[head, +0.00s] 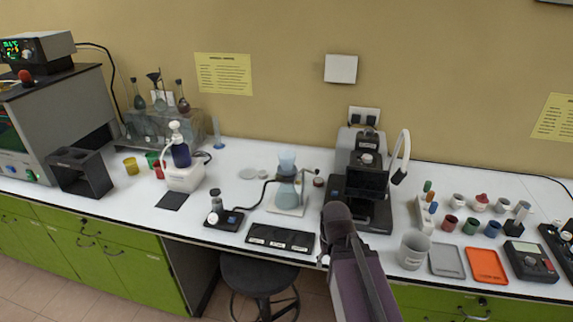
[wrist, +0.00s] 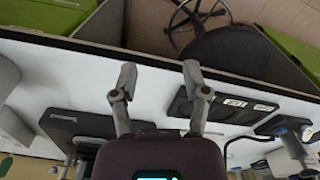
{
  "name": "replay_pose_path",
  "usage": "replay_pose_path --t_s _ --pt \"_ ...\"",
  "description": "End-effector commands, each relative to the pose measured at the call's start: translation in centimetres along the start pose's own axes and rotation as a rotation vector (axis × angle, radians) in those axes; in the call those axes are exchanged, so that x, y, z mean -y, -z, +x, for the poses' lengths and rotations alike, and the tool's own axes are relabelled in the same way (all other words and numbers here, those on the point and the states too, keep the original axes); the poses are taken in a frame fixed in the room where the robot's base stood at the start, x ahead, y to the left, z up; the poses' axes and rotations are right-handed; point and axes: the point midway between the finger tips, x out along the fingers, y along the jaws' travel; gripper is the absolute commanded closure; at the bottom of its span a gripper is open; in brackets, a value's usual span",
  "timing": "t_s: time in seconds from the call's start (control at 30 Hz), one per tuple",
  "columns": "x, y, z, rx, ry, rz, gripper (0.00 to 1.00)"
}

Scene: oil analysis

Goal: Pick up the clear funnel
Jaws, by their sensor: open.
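A pale, see-through funnel-like cup (head: 287,162) sits upright on a bluish flask (head: 287,195) near the middle of the counter; it is the likeliest clear funnel. A darker funnel-shaped top (head: 154,77) also shows among the flasks in the rack at the back left. My gripper (wrist: 160,72) is open and empty in the wrist view, its fingertips near the counter's front edge. The flask shows only in part at the wrist view's lower right (wrist: 292,145), well apart from the fingers. In the head view my arm hides the gripper.
A hose loops left of the flask. A stool (head: 258,275) stands below the counter edge.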

Motion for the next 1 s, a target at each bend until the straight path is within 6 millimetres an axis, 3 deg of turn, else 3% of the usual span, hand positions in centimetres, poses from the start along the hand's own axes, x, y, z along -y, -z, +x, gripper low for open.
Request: replay_pose_path --t_s 0.3,0.33,0.47,0.73,1.0 --pt "0.0 0.0 0.0 0.0 0.0 0.0 0.4" --pt "0.0 0.0 0.0 0.0 0.0 0.0 0.37" --pt "0.0 0.2 0.0 -0.002 -0.007 0.005 0.0" --pt "-0.5 2.7 0.3 -0.048 -0.137 0.091 0.0" --pt "-0.3 8.4 -0.7 -0.235 -0.396 0.276 0.0"
